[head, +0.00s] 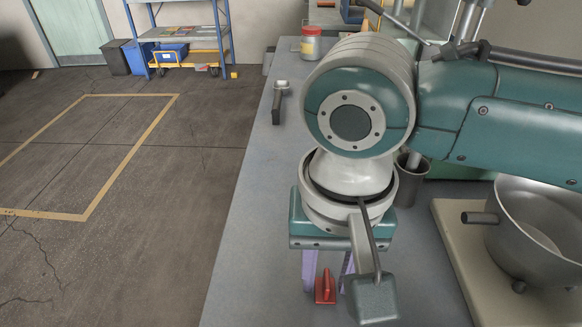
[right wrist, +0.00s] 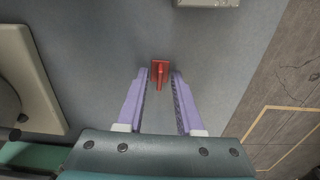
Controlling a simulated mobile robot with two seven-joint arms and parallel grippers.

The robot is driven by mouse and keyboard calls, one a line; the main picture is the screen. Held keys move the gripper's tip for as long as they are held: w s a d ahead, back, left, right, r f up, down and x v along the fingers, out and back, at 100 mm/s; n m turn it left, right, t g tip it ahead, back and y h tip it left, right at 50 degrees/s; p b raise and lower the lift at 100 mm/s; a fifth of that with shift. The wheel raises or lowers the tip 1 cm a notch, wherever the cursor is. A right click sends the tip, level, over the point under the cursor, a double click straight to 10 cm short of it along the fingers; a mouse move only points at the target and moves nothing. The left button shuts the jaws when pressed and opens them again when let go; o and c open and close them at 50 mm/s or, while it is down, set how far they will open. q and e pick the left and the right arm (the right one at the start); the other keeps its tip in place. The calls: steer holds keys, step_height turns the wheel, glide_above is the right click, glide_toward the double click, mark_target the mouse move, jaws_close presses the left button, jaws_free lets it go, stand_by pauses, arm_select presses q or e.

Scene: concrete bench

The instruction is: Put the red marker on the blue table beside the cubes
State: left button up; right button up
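A small red object (head: 325,287) with a flat base and a narrow raised part rests on the blue-grey bench top (head: 250,250). It is the only red thing near my gripper, but its shape is not clearly that of a marker. It also shows in the right wrist view (right wrist: 160,74). My right gripper (head: 329,281) points down over it. Its purple fingers are apart, with the red object between or just beyond the tips; I cannot tell whether they touch it. No cubes and no separate blue table are recognisable. My left gripper is out of view.
A metal pot (head: 535,225) stands on a beige board (head: 455,245) at the right. A dark cup (head: 411,180) is behind my arm, and a red-lidded jar (head: 311,42) is farther back. A pale grey block (right wrist: 207,2) lies at the wrist view's top edge. The bench drops to floor at left.

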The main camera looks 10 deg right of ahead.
mark_target(326, 280)
step_height(326, 280, up, 12)
steer(key=p, duration=0.4)
steer(key=s+a+f+n+t+y, duration=0.1)
steer(key=s+a+f+n+y, duration=0.2)
steer(key=s+a+y, duration=0.15)
steer(key=s+d+n+t+h, duration=0.1)
steer(key=s+d+h, duration=0.1)
steer(key=s+d, duration=0.2)
steer(key=s+d+f+n+t+h, duration=0.1)
steer(key=s+d+h, duration=0.1)
steer(key=d, duration=0.8)
steer(key=shift+s+f+t, duration=0.3)
steer(key=shift+s, duration=0.55)
